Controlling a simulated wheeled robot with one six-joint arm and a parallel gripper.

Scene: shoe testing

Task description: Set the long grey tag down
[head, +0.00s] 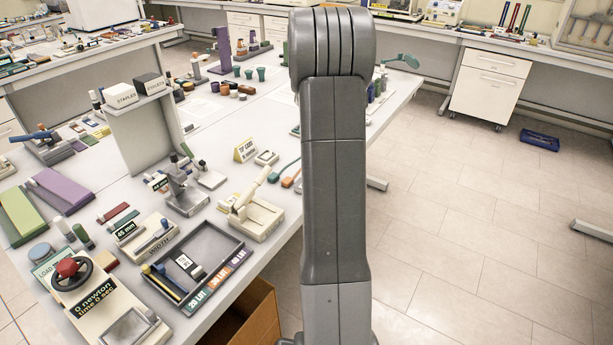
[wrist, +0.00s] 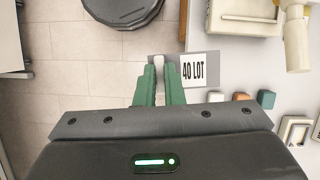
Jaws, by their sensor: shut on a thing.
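The long grey tag (wrist: 212,57) shows in the wrist view, with a white label reading "40 LOT" on its right part. My gripper (wrist: 159,72) has green fingers closed on the tag's left end, around a pale raised piece. The tag extends to the right from the fingers, near the table edge, with floor to its left and the pale tabletop to its right. I cannot tell its height above the table. In the head view my arm column hides the gripper, and I cannot see the tag there.
A dark tray (head: 207,246) with labelled strips lies on the table (head: 262,251). A cream device (head: 252,215) stands beside it.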

